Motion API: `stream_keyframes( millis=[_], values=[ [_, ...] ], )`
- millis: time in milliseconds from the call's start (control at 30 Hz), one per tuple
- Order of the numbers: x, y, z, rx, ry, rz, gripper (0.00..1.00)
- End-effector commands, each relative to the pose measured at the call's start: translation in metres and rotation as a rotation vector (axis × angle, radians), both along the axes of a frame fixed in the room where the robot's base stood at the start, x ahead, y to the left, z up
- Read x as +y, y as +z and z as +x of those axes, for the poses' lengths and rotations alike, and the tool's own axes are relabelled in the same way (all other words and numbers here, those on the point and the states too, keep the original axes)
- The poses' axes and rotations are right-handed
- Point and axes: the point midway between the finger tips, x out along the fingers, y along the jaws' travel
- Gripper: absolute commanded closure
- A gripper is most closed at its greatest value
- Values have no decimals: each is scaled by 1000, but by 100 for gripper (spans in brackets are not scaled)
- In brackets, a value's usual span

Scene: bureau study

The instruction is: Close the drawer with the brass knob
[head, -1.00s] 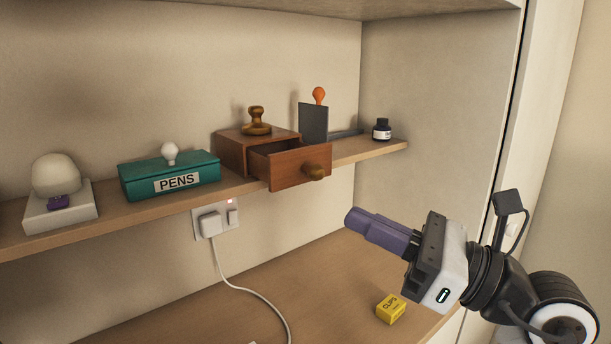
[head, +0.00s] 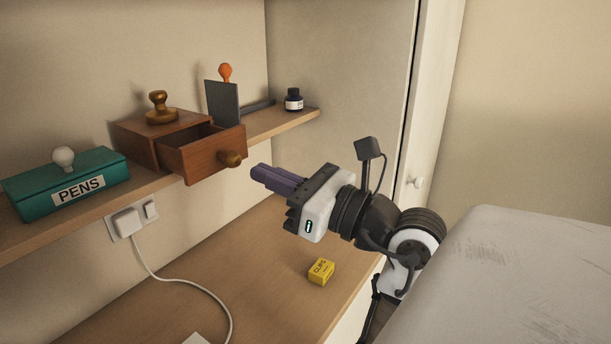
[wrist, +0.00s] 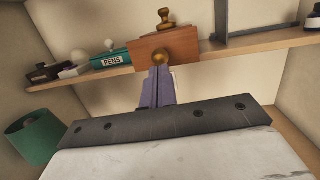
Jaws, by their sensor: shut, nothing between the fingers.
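The small wooden drawer (head: 203,157) is pulled out of its brown box (head: 160,130) on the shelf. Its brass knob (head: 231,159) faces toward me. My gripper (head: 254,170) is shut and empty, just right of and slightly below the knob in the head view. In the wrist view the purple fingers (wrist: 158,72) point at the drawer front (wrist: 142,52), and the knob (wrist: 161,57) shows just beyond their tips. I cannot tell whether they touch; in the head view a small gap shows.
A brass-coloured stamp (head: 160,108) stands on the box. A dark upright plate (head: 222,103) and an ink bottle (head: 293,100) stand to the right. A green PENS box (head: 70,182) is at left. A yellow clips box (head: 321,271) lies on the desk below.

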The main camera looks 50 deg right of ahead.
Motion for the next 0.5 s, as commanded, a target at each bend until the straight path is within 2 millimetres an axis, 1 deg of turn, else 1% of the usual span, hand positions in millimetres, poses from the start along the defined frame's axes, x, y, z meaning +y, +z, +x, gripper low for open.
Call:
stream_keyframes(
  millis=[33,100,200,500],
  values=[
    [2,4,7,0,1,2,100],
    [3,4,14,1,2,1,100],
    [4,4,21,1,1,1,100],
    [4,3,23,1,0,0,100]
  ],
)
